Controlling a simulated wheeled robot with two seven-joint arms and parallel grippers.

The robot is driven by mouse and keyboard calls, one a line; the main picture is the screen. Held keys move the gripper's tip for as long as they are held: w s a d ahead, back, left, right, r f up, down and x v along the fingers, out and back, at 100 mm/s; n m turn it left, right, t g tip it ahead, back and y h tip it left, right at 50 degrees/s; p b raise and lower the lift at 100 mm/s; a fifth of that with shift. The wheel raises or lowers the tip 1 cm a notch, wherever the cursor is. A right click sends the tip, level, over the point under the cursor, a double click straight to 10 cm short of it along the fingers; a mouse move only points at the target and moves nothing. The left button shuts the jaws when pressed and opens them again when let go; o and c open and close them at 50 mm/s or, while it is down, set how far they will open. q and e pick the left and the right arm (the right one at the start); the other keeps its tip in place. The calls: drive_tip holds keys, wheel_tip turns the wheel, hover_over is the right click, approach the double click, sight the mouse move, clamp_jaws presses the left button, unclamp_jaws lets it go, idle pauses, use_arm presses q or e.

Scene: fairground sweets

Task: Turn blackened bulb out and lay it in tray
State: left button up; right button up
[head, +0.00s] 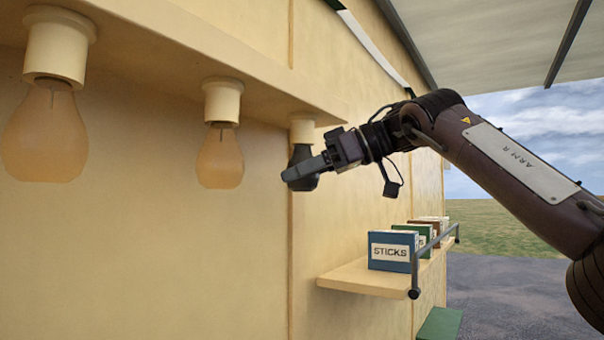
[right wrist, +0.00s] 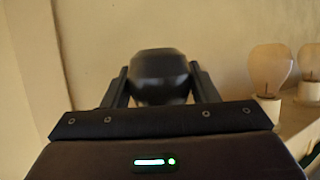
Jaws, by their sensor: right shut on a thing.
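The blackened bulb (head: 301,155) hangs in the farthest cream socket (head: 302,128) under the ledge in the head view. My right gripper (head: 300,176) is shut on the bulb from the side, its fingers around the dark glass. In the right wrist view the dark bulb (right wrist: 161,76) sits between the two fingers (right wrist: 161,88). The gripper hides part of the bulb in the head view. Its neck appears to be at the socket, but I cannot tell how far it is threaded in. My left gripper and the tray are not in view.
Two amber bulbs (head: 44,130) (head: 220,155) hang in nearer sockets, left of my right gripper. Below, a wall shelf (head: 362,278) with a rail (head: 414,280) holds a blue STICKS box (head: 390,250) and other boxes. A green object (head: 440,324) is lower down.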

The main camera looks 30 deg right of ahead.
drive_tip(key=shift+f+t+b, duration=0.1)
drive_tip(key=shift+t+b, duration=0.2)
drive_tip(key=shift+b, duration=0.1)
drive_tip(key=shift+m+t+h+b, duration=0.8)
drive_tip(key=shift+m+h+b, duration=0.35)
drive_tip(key=shift+m, duration=0.25)
drive_tip(key=m+t+h+b, duration=0.2)
drive_tip(key=m+h, duration=0.2)
drive_tip(key=shift+h, duration=0.25)
drive_tip(key=shift+a+r+m+h+p, duration=0.1)
drive_tip(key=shift+r+m+h+p, duration=0.2)
drive_tip(key=shift+m+h+p, duration=1.1)
drive_tip(key=shift+m+h, duration=0.3)
drive_tip(key=shift+h, duration=0.3)
drive_tip(key=shift+f, duration=0.15)
drive_tip(key=shift+w, duration=0.1)
drive_tip(key=o, duration=1.2)
drive_tip(key=shift+c, duration=0.2)
